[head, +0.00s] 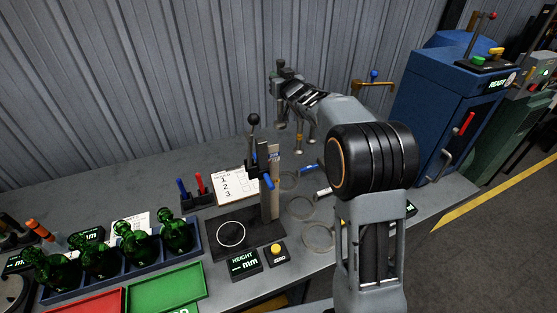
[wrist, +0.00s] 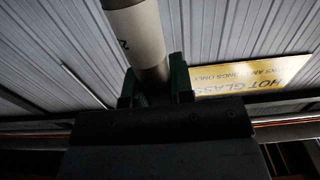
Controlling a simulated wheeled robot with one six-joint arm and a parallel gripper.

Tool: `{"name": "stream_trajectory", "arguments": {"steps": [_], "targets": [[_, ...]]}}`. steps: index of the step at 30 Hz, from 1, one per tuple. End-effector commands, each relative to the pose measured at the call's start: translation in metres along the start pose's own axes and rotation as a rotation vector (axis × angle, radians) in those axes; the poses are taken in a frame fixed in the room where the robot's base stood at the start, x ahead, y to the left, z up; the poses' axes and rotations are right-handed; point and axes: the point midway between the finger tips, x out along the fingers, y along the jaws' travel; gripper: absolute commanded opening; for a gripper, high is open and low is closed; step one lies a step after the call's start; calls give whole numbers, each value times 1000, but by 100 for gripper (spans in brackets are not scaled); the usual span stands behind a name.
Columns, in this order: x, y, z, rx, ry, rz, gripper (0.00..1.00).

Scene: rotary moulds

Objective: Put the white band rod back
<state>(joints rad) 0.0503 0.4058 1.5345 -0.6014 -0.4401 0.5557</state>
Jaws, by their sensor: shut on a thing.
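In the wrist view my gripper (wrist: 157,88) is shut on a thick round rod with a broad off-white band (wrist: 134,32) and a darker grey part at the jaws. A dark mark shows on the band. I take it for the white band rod. The rod runs up out of the picture, so its far end is hidden. In the head view my gripper (head: 281,70) is above the back of the bench, in front of the wall. The rod cannot be made out clearly there.
Green bottles (head: 135,243) stand in a blue rack at left, near a green tray (head: 165,288). A blue machine (head: 440,115) is at right. A yellow sign (wrist: 250,78) hangs on the wall.

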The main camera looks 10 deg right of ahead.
Motion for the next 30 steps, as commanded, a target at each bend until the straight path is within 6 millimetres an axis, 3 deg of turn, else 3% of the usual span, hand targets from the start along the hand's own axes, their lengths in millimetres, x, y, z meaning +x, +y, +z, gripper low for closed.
{"name": "stream_trajectory", "arguments": {"steps": [1,14,21,30], "targets": [[0,-1,11,0,3,-2,0],[1,-4,52,0,1,-6,0],[1,-3,87,2,0,-5,0],[1,-3,114,1,-2,-4,0]]}}
